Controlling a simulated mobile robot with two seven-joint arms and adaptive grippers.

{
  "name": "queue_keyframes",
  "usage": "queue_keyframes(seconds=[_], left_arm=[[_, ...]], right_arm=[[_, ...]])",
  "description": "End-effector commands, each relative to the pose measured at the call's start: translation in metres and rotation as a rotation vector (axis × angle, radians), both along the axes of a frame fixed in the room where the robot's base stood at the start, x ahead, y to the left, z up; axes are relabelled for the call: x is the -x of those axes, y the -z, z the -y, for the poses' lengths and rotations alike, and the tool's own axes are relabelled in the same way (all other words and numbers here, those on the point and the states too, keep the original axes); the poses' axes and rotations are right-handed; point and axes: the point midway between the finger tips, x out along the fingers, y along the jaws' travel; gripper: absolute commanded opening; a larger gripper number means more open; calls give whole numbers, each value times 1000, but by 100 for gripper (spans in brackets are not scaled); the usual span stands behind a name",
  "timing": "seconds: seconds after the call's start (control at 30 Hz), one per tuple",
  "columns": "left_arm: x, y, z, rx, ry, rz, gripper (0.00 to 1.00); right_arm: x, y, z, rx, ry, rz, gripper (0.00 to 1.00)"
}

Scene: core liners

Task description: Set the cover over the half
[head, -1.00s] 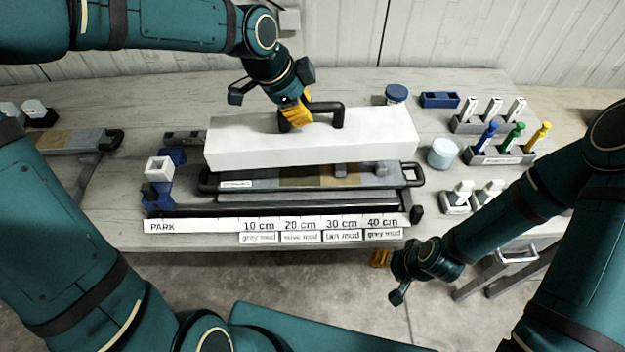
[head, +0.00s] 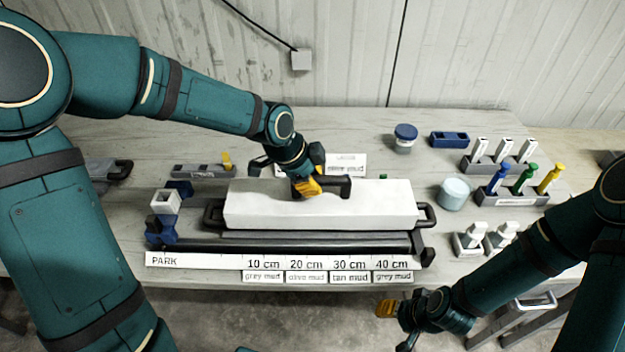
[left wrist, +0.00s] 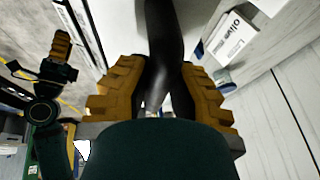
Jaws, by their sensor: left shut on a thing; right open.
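The white cover (head: 260,208) is a long box with a black handle (head: 335,186) on top. In the head view it sits low over the core half's tray, hiding the core; only the tray's dark end handles (head: 427,216) show at both sides. I cannot tell whether it rests fully on the tray. My left gripper (head: 306,188) is shut on the handle, and the left wrist view shows its yellow fingers on either side of the black bar (left wrist: 160,70). My right gripper (head: 390,308) is open and empty, in front of the table's front edge.
A depth scale (head: 200,261) marked PARK to 40 cm runs along the front. A blue and white slider (head: 163,212) stands at its left end. At right are a pale cup (head: 454,193), a blue-lidded jar (head: 405,136) and racks of coloured tools (head: 522,180). A card stands behind the cover.

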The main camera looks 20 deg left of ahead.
Motion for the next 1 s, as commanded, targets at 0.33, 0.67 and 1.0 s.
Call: queue_keyframes(seconds=[0.33,0.67,1.0], left_arm=[[0,4,0,1,0,1,0],[0,11,0,0,1,1,0],[0,10,0,0,0,0,44]], right_arm=[[1,4,0,0,-2,-2,55],[3,9,-1,-2,-5,-7,55],[3,8,0,-2,-5,-7,55]])
